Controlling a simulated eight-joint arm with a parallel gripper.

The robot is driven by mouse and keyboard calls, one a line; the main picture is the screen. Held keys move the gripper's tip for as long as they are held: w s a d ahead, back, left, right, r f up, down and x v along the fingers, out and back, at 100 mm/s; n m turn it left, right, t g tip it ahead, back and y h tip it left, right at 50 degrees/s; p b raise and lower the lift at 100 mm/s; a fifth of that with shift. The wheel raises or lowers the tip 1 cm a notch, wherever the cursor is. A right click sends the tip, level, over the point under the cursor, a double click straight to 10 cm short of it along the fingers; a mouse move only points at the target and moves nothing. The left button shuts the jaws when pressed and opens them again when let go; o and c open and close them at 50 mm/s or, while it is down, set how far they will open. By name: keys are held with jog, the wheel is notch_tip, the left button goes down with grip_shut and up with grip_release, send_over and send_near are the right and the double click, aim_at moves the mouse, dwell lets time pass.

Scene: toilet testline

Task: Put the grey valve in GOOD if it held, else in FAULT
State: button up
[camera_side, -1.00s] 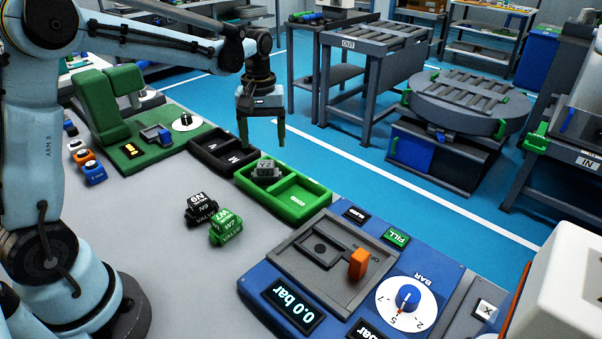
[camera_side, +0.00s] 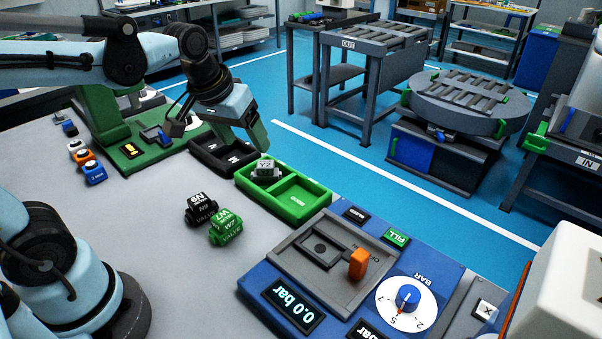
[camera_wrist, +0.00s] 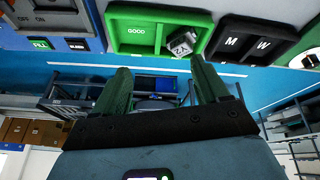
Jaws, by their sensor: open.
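The grey valve (camera_side: 265,170) sits in the far compartment of the green tray (camera_side: 318,205), and its label faces up. In the wrist view the valve (camera_wrist: 183,43) lies at the right end of that tray, with the word GOOD on the compartment to its left. My gripper (camera_side: 245,137) is open and empty, tilted, above the black tray beside the green one. In the wrist view its two green fingers (camera_wrist: 160,70) stand apart with nothing between them. A blue test panel (camera_side: 255,290) shows 0.0 bar, and its grey fixture (camera_side: 320,250) is empty.
A black valve (camera_side: 200,208) and a green valve (camera_side: 226,228) stand on the grey table. A black tray (camera_side: 208,150) marked M and W adjoins the green tray. An orange lever (camera_side: 358,264) stands up from the panel. Small coloured parts (camera_side: 94,174) lie at left.

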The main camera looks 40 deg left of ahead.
jog(key=s+d+f+m+t, duration=0.2)
jog(key=s+f+m, duration=0.1)
jog(key=s, duration=0.2)
jog(key=shift+t, duration=0.3)
jog(key=shift+d+r, duration=0.1)
dwell(1.0)
